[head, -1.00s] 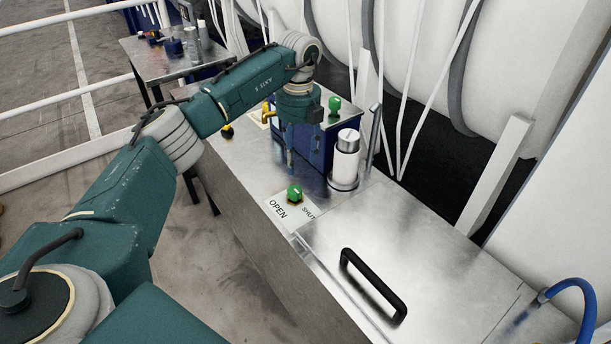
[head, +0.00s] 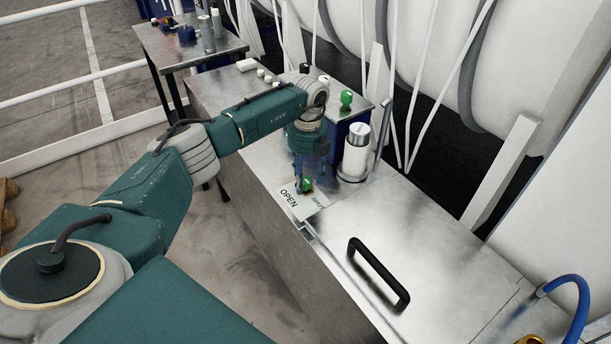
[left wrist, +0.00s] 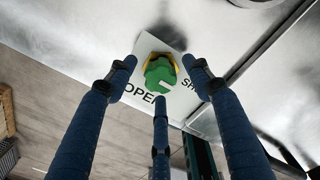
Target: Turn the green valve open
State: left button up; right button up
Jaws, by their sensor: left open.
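The green valve (head: 307,185) is a small knob on a yellow base, on a white label plate (head: 291,208) marked OPEN and SHUT on the steel worktop. My left gripper (head: 311,180) points down just over the valve and is open. In the left wrist view, the valve (left wrist: 160,76) sits between the spread blue fingers of the gripper (left wrist: 158,78). The fingers are around it, but I cannot tell whether any touches it. The OPEN word is partly hidden by a finger there. I cannot tell which word the knob points to. My right gripper is not in view.
A white cylinder (head: 355,157) with a metal cap stands behind the valve, beside a blue box (head: 344,131). Another green knob (head: 346,98) is farther back. A lid with a black handle (head: 378,273) lies to the right. A blue hose (head: 575,285) is at far right.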

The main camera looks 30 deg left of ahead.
pick_arm(q)
jog(key=shift+c, duration=1)
jog(key=c, duration=0.9)
jog(key=shift+c, duration=0.2)
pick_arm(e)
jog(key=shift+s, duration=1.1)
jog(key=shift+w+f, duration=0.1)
